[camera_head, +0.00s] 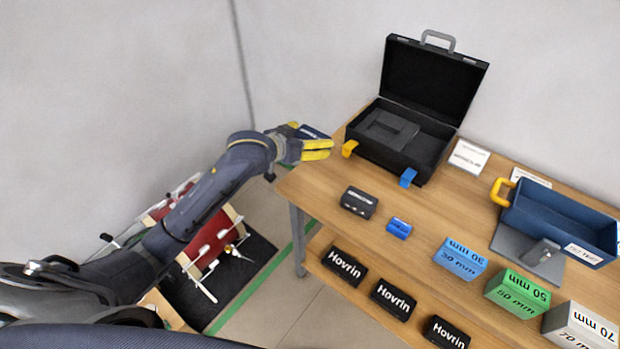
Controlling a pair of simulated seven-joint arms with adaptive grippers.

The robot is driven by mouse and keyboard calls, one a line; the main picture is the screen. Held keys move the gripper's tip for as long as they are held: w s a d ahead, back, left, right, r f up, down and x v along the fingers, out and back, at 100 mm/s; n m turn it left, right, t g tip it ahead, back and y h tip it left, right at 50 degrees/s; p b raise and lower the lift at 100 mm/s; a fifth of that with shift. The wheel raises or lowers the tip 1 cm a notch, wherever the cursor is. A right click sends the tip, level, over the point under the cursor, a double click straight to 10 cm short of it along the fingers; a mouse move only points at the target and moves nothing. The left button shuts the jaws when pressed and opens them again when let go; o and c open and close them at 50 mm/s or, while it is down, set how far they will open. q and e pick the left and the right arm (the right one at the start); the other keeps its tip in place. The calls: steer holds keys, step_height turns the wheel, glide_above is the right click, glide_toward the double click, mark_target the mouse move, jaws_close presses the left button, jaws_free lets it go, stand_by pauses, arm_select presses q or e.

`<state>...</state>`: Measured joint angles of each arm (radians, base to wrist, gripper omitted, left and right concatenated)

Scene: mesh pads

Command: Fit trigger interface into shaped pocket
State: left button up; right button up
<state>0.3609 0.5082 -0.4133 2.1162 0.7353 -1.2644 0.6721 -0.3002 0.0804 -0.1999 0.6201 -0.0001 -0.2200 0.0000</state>
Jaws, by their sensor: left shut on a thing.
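My left gripper (318,146), with yellow fingers, is shut on a dark blue flat piece (313,132) with faint pale marking. This may be the trigger interface; its underside is hidden by the fingers. The gripper is off the table's left end, left of the open black case (437,142). The case's dark insert (378,136) has a recess (398,131) that looks like the shaped pocket; no piece is visible in it. The held piece is apart from the case. My right gripper is out of view.
The case has a yellow latch (349,148) and a blue latch (407,177). A black labelled box (358,202) and a small blue box (399,228) stand in front. Size-marked blocks (460,260) and a blue bin (560,222) are to the right. Black Hovrin boxes (393,299) sit lower.

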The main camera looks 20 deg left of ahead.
arm_select(q)
step_height(320, 180, down, 16)
steer(key=shift+r, duration=0.15)
stand_by(0.5)
stand_by(0.3)
steer(key=o, duration=1.3)
steer(key=shift+f, duration=0.2)
